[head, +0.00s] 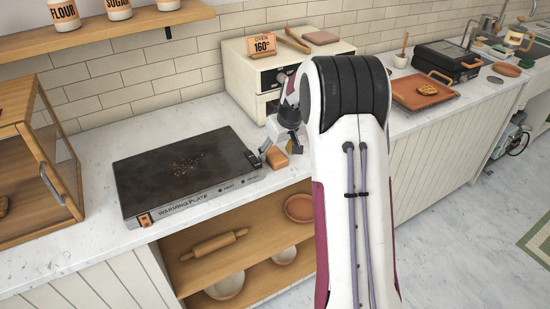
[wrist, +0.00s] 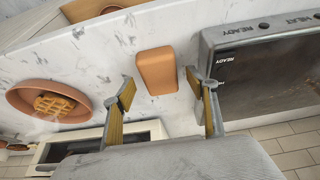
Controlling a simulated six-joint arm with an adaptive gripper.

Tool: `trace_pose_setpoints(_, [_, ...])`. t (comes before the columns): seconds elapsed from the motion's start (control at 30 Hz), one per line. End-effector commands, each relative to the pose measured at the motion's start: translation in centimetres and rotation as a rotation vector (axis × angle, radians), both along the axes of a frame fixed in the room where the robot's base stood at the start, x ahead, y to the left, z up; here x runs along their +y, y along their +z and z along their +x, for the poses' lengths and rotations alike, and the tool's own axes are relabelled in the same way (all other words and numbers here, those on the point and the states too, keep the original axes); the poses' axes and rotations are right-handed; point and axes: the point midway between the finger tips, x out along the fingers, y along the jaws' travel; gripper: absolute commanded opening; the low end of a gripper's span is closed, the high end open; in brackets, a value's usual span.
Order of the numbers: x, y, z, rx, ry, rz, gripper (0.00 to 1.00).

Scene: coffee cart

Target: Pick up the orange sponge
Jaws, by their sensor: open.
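The orange sponge (head: 277,157) is a small block lying on the marble counter just right of the warming plate. In the wrist view the sponge (wrist: 156,71) shows whole, beyond and between the fingertips. My gripper (wrist: 159,82) is open and empty, with one finger to each side of the sponge's line. I cannot tell how high the fingertips are above the counter. In the head view my gripper (head: 273,144) is close to the sponge and partly hidden by my arm.
The dark warming plate (head: 185,170) is close by; in the wrist view it (wrist: 265,70) flanks the right finger. A terracotta plate (wrist: 22,98) with a waffle (wrist: 54,104) stands left. The cream oven (head: 240,72) stands behind. An open shelf with a rolling pin (head: 214,244) is below.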

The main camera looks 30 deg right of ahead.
Motion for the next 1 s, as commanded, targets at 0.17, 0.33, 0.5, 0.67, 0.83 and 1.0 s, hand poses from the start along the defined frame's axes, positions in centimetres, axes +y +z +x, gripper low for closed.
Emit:
trace_pose_setpoints(0.17, [0.01,-0.67,0.27,0.001,0.000,0.000,0.58])
trace_pose_setpoints(0.33, [0.01,-0.66,0.28,0.000,0.000,0.000,0.58])
trace_pose_setpoints(0.5, [0.01,-0.66,0.27,0.000,0.000,0.000,0.58])
trace_pose_setpoints(0.67, [0.01,-0.65,0.27,0.000,0.000,0.000,0.52])
trace_pose_setpoints(0.83, [0.01,-0.65,0.27,0.000,0.000,0.000,0.26])
trace_pose_setpoints(1.0, [0.01,-0.64,0.28,0.000,0.000,0.000,0.26])
